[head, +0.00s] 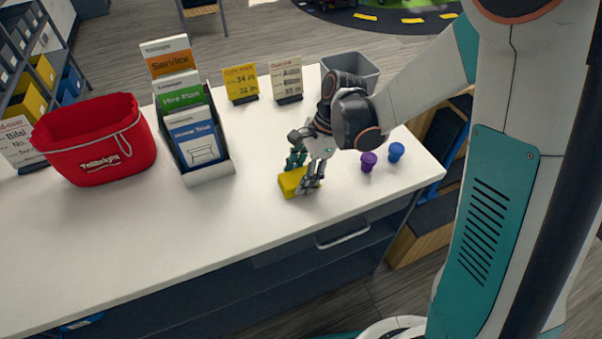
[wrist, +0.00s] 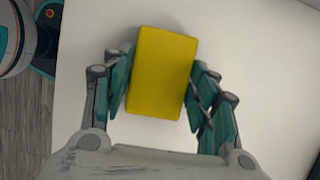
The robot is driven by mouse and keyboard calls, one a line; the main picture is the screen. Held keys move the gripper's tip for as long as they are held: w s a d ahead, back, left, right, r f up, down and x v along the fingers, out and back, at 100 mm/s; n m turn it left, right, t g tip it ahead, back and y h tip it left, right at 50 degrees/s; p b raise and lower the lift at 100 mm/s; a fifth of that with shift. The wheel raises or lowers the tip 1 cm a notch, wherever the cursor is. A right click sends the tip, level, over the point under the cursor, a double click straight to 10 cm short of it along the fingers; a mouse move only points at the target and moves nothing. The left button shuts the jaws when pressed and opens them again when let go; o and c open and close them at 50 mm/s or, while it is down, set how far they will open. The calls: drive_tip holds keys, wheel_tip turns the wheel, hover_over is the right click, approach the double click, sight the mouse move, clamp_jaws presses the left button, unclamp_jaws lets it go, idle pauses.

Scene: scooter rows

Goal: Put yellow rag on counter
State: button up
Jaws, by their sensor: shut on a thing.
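The yellow rag (head: 291,182) is a small folded block at the front part of the white counter (head: 240,220), right of its middle. My gripper (head: 309,178) reaches down over it from above. In the wrist view the rag (wrist: 160,72) lies between the two teal finger pads of my gripper (wrist: 158,88), which are shut on its long sides. The rag is at or just above the counter top; I cannot tell whether it touches. The fingers hide part of its right end in the head view.
Purple (head: 368,161) and blue (head: 396,151) knob-like items stand right of my gripper. A grey bin (head: 352,68) and two small sign cards are behind. A brochure rack (head: 208,170) and red basket (head: 95,143) stand left. The front left counter is clear.

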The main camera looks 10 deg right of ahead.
drive_tip(key=o, duration=1)
drive_tip(key=shift+f, duration=0.1)
drive_tip(key=shift+c, duration=0.2)
drive_tip(key=p+v, duration=0.3)
drive_tip(key=v, duration=0.9)
drive_tip(key=s+d+r+n+t+h, duration=0.2)
drive_tip(key=s+d+r+n+t, duration=0.2)
drive_tip(key=s+n, duration=0.3)
drive_tip(key=s+d+r+n+t+h, duration=0.2)
drive_tip(key=s+d+r+n+t, duration=0.2)
drive_tip(key=s+d+r+n, duration=0.1)
drive_tip(key=shift+s+r+n, duration=0.6)
drive_tip(key=shift+s+n, duration=0.65)
drive_tip(key=shift+n, duration=0.15)
